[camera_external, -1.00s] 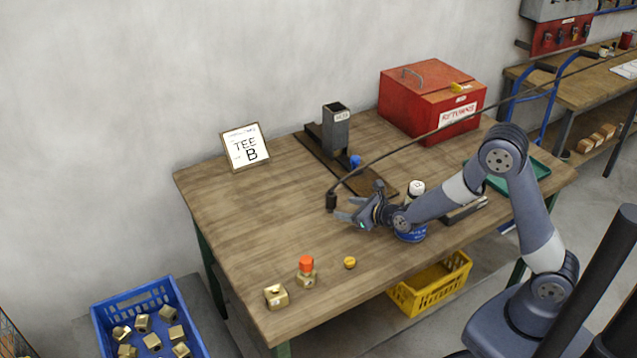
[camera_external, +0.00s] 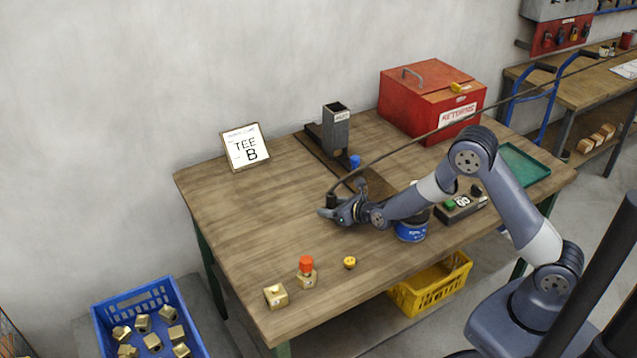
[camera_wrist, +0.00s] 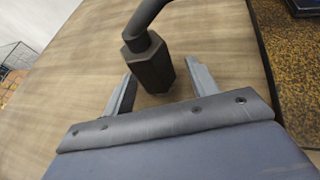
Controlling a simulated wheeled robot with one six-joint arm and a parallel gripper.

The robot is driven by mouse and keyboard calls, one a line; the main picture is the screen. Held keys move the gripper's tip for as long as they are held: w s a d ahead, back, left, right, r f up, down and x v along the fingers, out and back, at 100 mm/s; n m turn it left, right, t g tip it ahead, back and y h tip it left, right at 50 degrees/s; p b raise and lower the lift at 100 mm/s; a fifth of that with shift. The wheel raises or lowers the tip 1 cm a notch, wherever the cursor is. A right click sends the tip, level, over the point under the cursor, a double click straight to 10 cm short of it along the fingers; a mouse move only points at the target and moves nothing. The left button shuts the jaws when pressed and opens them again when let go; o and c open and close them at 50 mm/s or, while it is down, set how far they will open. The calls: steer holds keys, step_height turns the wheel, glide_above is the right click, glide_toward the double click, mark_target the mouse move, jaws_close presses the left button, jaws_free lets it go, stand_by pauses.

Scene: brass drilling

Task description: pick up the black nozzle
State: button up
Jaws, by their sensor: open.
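The black nozzle (camera_wrist: 149,64) hangs at the end of a dark hose (camera_wrist: 145,17). In the wrist view it is a dark block just ahead of and between the two fingers of my gripper (camera_wrist: 156,84). The fingers stand apart and do not visibly touch it. In the external view the nozzle (camera_external: 331,200) shows only in part, at the tips of my gripper (camera_external: 335,207), above the wooden table. My gripper is open and empty.
The hose arcs past my arm. The table's left part is clear.

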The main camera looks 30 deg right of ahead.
steer(key=shift+w+a, duration=0.1)
steer(key=shift+w, duration=0.1)
steer(key=shift+c, duration=0.3)
steer(key=c, duration=1)
